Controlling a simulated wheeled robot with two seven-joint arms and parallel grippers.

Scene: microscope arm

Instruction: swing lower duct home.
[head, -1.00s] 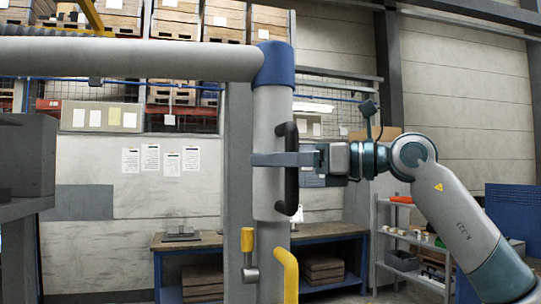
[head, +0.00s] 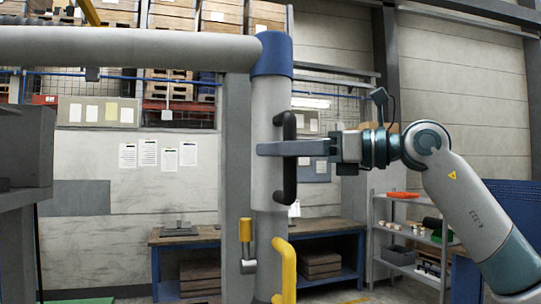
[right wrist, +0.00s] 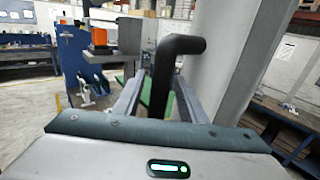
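The duct is a grey upright pipe (head: 267,205) under a blue collar (head: 272,54), joined to a long grey horizontal pipe (head: 130,50). A black bar handle (head: 289,180) stands on the pipe's right side, and a yellow handle (head: 287,268) sits lower down. My right gripper (head: 275,148) reaches in from the right across the black handle. In the right wrist view the black handle (right wrist: 160,85) stands between its two fingers, with a visible gap beside the right finger; the fingers look open around it. Contact with a finger is unclear. My left gripper is not visible.
A grey post (head: 235,130) stands just behind the pipe. A yellow-topped lever (head: 246,232) sits left of the pipe's lower end. A workbench (head: 190,238) and a shelf rack (head: 400,240) stand behind. A dark grey box-like structure (head: 25,150) fills the left edge.

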